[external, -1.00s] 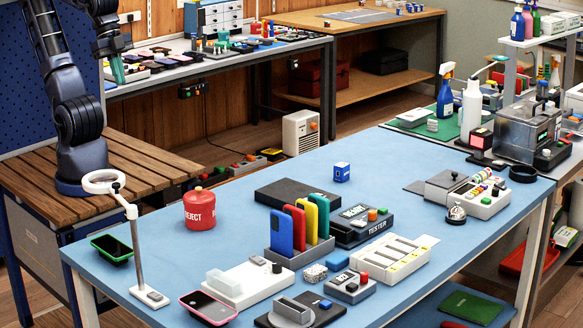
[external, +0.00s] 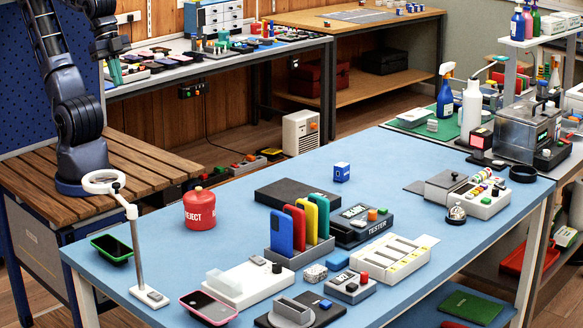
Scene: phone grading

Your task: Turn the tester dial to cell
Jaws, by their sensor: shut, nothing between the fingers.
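The tester (external: 350,237) is a black box marked TESTER on the blue table, behind and to the right of the phone rack. It has a lit display (external: 353,211) and an orange knob-like part (external: 372,214). I cannot tell whether that part is the dial, and no dial setting is readable. My gripper (external: 114,72) hangs at the upper left, with narrow greenish fingers pointing down, in front of the back bench. It is shut and empty, far from the tester and not touching it.
A rack (external: 292,258) of several coloured phones stands close beside the tester. A red REJECT can (external: 199,209) and a ring lamp on a post (external: 134,240) stand on the left. A blue box (external: 342,172) stands behind the tester.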

